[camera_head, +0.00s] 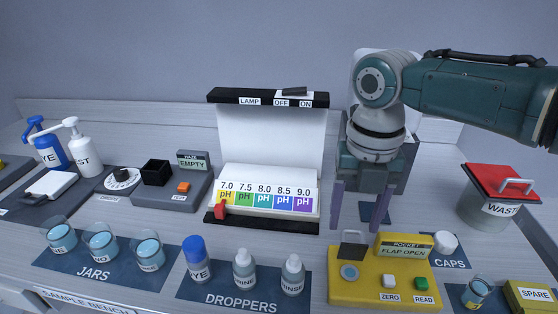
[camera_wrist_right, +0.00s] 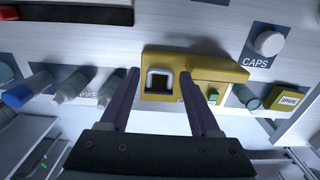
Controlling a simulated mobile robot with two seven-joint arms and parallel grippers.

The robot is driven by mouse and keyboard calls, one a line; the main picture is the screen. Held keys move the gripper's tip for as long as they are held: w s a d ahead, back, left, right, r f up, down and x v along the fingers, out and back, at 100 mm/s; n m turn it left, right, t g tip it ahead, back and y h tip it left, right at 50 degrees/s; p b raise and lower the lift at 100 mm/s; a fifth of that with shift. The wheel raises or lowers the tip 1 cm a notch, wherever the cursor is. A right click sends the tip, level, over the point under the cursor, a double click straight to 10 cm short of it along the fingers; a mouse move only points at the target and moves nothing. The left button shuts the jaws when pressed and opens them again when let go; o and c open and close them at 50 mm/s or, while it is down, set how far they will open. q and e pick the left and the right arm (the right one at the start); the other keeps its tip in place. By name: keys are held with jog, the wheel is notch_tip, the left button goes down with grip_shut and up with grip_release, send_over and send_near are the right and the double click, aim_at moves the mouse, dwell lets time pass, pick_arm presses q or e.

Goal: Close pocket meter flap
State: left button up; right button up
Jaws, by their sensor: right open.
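The yellow pocket meter (camera_head: 350,293) sits on the bench at the front right, and its display (camera_head: 403,247) reads FLAP OPEN. Its dark flap (camera_head: 353,246) stands raised behind a round grey well (camera_head: 349,271). My right gripper (camera_head: 358,218) is open and empty, pointing down above and behind the flap. In the right wrist view, the meter (camera_wrist_right: 222,73) lies beyond my fingers (camera_wrist_right: 158,78), and the flap's pale frame (camera_wrist_right: 159,72) shows between the fingertips. I cannot tell whether they touch it. My left gripper is not in view.
Several droppers (camera_head: 243,269) stand left of the meter. A white cap (camera_head: 445,242) lies behind its right side, with a small jar (camera_head: 477,292) and a yellow SPARE box (camera_head: 528,296) to the right. A lit pH stand (camera_head: 270,140) stands at the back.

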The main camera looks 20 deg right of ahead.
jog(key=shift+f, duration=0.4)
grip_shut()
